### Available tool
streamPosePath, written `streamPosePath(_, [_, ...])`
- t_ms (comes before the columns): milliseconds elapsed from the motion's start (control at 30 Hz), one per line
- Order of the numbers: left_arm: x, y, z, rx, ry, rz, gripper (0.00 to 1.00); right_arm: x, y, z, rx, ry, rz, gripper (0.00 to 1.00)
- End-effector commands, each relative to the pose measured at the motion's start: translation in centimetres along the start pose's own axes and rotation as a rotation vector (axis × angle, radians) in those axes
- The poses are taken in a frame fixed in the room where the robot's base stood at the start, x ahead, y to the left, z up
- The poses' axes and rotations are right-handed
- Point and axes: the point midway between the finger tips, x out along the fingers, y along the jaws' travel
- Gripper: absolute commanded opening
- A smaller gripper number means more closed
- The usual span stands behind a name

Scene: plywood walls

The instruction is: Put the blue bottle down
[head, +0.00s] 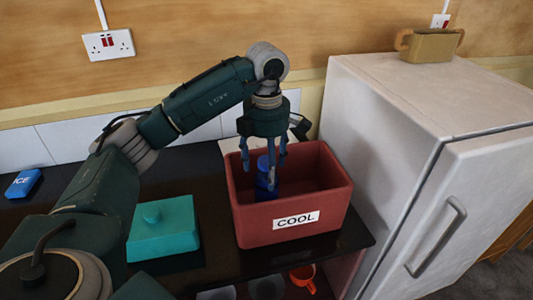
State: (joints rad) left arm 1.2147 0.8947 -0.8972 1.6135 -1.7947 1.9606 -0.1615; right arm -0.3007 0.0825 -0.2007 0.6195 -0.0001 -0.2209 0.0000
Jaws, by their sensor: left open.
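The blue bottle (264,181) stands upright inside the red box labelled COOL (254,226), toward its left side. Its lower end is hidden behind the box's front wall. My left gripper (262,172) points down into the box, right above and around the top of the bottle. Its fingers are open, one on each side of the bottle; whether they touch it cannot be told. My right gripper is not in view.
A teal lidded dish (163,230) and a blue ICE pack (23,183) lie on the dark counter (190,272). A white fridge (398,125) stands close to the box's right, with a brown two-handled pot (429,45) on top. An orange mug (303,277) sits below the counter.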

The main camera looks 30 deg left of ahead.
Motion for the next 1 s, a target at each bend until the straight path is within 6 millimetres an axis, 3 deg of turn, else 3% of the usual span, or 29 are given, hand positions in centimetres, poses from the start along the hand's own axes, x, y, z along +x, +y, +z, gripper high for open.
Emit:
streamPosePath(100, [-2.8, 0.1, 0.1, -0.001, -0.005, 0.005, 0.71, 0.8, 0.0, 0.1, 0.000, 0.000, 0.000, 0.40])
streamPosePath(200, [-4.8, 0.1, 0.0, -0.003, -0.002, 0.005, 0.71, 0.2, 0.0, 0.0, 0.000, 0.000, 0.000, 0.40])
streamPosePath(400, [-6.9, 0.1, 0.0, -0.001, -0.001, 0.002, 0.71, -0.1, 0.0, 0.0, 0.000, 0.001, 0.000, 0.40])
streamPosePath(1000, [-7.3, 0.0, 0.0, -0.001, 0.001, 0.000, 0.71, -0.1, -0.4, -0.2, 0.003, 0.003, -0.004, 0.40])
